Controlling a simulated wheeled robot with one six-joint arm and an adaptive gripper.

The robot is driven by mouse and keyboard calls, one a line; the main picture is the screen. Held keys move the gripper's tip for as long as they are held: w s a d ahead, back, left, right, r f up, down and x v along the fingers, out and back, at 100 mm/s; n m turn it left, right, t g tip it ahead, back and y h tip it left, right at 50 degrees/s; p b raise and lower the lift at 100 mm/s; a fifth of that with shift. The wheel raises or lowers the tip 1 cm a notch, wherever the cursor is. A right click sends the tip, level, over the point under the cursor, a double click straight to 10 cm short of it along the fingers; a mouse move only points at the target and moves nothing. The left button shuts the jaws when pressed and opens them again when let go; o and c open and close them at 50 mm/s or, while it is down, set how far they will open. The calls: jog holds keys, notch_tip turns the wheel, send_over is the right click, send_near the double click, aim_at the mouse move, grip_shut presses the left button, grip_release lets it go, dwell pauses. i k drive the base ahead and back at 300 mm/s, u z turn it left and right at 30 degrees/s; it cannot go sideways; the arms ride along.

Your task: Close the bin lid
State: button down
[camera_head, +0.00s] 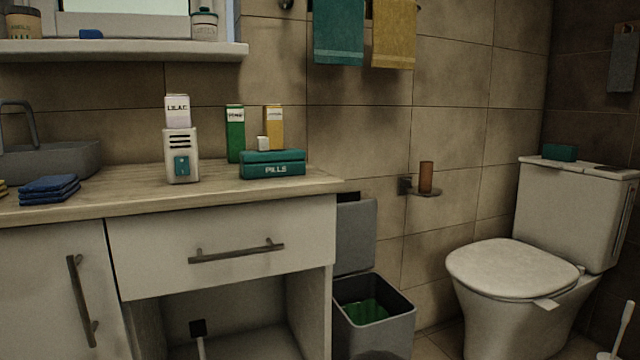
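A grey bin (384,328) stands on the floor between the vanity cabinet and the toilet. Its grey lid (355,238) is open and stands upright at the back of the bin, near the wall. Something green (364,312) shows inside the bin. The cabinet's right side hides part of the bin's left side. A dark rounded shape at the bottom edge overlaps the lower front of the bin; I cannot tell what it is. My gripper is not in view.
The vanity cabinet (222,247) with its wooden countertop stands left of the bin. A toilet (520,270) stands to the right. Some floor shows between bin and toilet.

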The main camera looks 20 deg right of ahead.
aim_at(356, 219)
jog(key=z, duration=0.45)
jog(key=i, duration=1.05)
jog(key=z, duration=0.7)
